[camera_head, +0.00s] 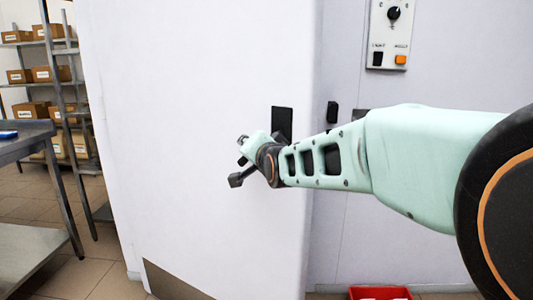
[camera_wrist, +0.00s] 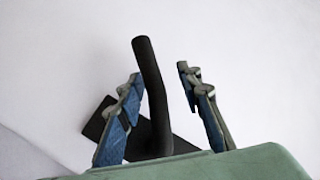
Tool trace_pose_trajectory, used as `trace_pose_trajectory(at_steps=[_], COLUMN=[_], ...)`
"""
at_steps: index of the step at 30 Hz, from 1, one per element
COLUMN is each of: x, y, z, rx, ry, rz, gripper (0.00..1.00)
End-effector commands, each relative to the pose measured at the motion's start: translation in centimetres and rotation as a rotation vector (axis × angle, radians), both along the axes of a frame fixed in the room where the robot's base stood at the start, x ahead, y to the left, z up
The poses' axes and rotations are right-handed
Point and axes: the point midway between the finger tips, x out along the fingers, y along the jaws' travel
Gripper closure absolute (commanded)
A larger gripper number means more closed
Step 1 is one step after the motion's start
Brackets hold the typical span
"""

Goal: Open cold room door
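The white cold room door (camera_head: 190,120) fills the middle of the head view. Its right edge seems to stand out from the wall, so it looks ajar. A dark handle plate (camera_head: 282,122) sits near that edge. My gripper (camera_head: 238,160) is at the handle, partly hidden by my wrist in the head view. In the wrist view the black handle bar (camera_wrist: 152,85) stands between the two fingers of my gripper (camera_wrist: 158,75). The fingers are apart, with a clear gap on the right and a narrower one on the left. The handle's base is partly hidden by my gripper.
A control panel (camera_head: 388,35) with a knob and an orange switch is on the wall at right. A dark latch piece (camera_head: 332,112) is beside the door edge. A metal table (camera_head: 30,140) and shelves with boxes (camera_head: 52,74) stand left. A red crate (camera_head: 380,292) is on the floor.

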Motion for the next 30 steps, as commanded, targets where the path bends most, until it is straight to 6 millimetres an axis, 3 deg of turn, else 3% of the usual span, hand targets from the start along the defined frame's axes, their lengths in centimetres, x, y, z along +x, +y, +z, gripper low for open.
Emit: trace_pose_trajectory(at_steps=[9,15,25,26,30], x=[0.0,0.1,0.1,0.1,-0.2], y=[-0.1,-0.4,-0.6,-0.6,-0.8], z=[6.8,9.5,10.1,6.2,6.1], rx=[0.003,0.000,-0.005,-0.025,-0.021], ry=[-0.015,-0.020,-0.019,0.056,0.056], rz=[-0.003,-0.005,-0.007,-0.006,-0.008], gripper=[0.67,0.67,0.67,0.67,0.67])
